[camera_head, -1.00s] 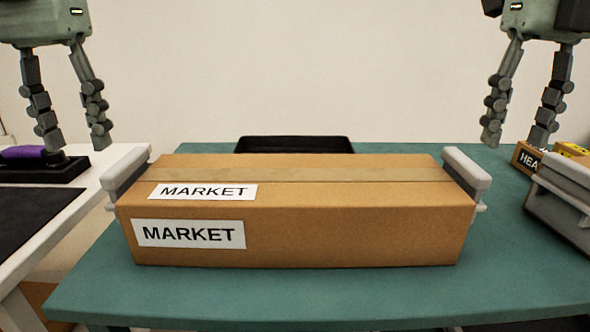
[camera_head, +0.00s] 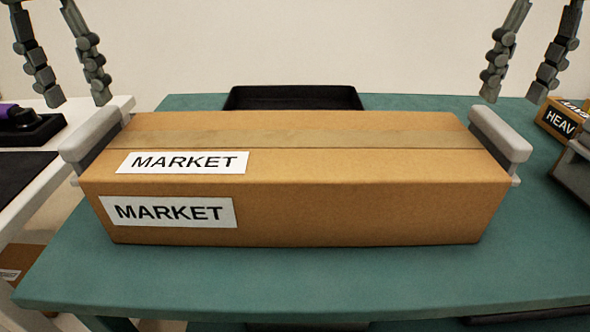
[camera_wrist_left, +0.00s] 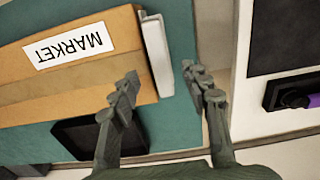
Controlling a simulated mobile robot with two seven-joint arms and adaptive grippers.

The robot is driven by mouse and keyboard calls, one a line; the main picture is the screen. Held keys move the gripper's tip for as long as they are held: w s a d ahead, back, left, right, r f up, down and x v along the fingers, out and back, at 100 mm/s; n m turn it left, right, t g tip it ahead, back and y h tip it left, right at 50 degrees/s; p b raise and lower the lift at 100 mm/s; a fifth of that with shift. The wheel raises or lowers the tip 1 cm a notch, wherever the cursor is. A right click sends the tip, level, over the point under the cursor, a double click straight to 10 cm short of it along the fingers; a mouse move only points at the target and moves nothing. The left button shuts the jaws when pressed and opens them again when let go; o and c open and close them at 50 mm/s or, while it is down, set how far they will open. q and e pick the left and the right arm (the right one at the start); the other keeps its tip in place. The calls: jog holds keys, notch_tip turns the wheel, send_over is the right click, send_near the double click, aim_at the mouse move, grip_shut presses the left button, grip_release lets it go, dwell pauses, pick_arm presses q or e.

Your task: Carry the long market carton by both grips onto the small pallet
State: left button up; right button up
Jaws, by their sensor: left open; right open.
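The long brown market carton (camera_head: 300,215) lies flat on the green table with two white MARKET labels on its left part. It has a pale grey grip at its left end (camera_head: 92,145) and another at its right end (camera_head: 502,137). My left gripper (camera_head: 80,101) is open and empty, above and behind the left grip. In the left wrist view the carton (camera_wrist_left: 75,80) and its grip (camera_wrist_left: 157,52) show beyond my left fingers (camera_wrist_left: 160,85). My right gripper (camera_head: 513,101) is open and empty, above and behind the right grip. I cannot make out the small pallet.
A black tray (camera_head: 293,98) lies behind the carton on the green table (camera_head: 260,275). At the right are a small box marked HEAV (camera_head: 560,121) and a grey case (camera_head: 577,178). A white table (camera_head: 45,190) with a black-and-purple item (camera_head: 22,125) stands at the left.

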aim_at(90, 122)
pick_arm(q)
notch_tip(90, 122, down, 5)
jog(key=shift+r, duration=0.1)
pick_arm(e)
notch_tip(90, 122, down, 5)
jog(key=shift+r, duration=0.1)
pick_arm(q)
grip_shut()
pick_arm(e)
grip_shut()
pick_arm(q)
jog(key=shift+w, duration=0.1)
pick_arm(e)
jog(key=shift+w, duration=0.1)
